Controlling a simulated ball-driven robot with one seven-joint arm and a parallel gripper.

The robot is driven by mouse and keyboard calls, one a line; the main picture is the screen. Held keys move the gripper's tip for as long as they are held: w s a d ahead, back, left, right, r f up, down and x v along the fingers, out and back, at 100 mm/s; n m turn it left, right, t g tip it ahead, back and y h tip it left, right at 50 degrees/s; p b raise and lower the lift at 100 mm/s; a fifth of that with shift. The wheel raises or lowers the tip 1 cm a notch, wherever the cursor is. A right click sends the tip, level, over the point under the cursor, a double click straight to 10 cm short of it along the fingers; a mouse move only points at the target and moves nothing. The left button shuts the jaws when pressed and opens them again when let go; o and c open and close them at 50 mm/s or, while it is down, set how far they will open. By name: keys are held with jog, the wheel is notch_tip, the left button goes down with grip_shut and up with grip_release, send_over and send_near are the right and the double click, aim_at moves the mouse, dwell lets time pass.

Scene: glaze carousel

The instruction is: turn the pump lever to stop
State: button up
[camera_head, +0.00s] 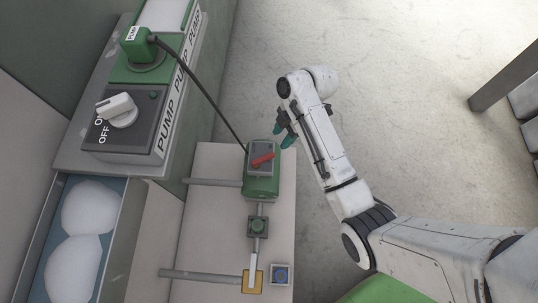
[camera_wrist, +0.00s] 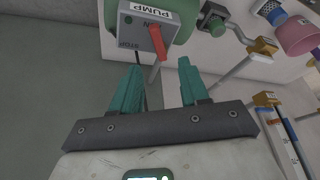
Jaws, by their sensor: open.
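The pump lever (camera_head: 262,159) is a red handle on the grey box (camera_head: 268,147) of the green pump (camera_head: 260,187). In the wrist view the red lever (camera_wrist: 155,47) slants on the grey box (camera_wrist: 138,32), which has a PUMP label and small RUN and STOP style markings that are hard to read. My gripper (camera_head: 284,128) is open and empty, to the right of and apart from the pump. In the wrist view its two teal fingers (camera_wrist: 158,82) stand spread, with the lever ahead between them.
A dark control box with a white OFF knob (camera_head: 117,110) sits at the left. A cable runs from a green plug (camera_head: 137,42) to the pump.

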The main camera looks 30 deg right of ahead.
aim_at(267, 156)
jog(key=shift+n, duration=0.3)
jog(key=b+x, duration=0.1)
jog(key=x, duration=0.2)
jog(key=b+x, duration=0.1)
jog(key=x, duration=0.3)
jog(key=b+x, duration=0.1)
jog(key=x, duration=0.3)
jog(key=shift+w, duration=0.3)
jog(key=shift+c, duration=0.4)
grip_shut()
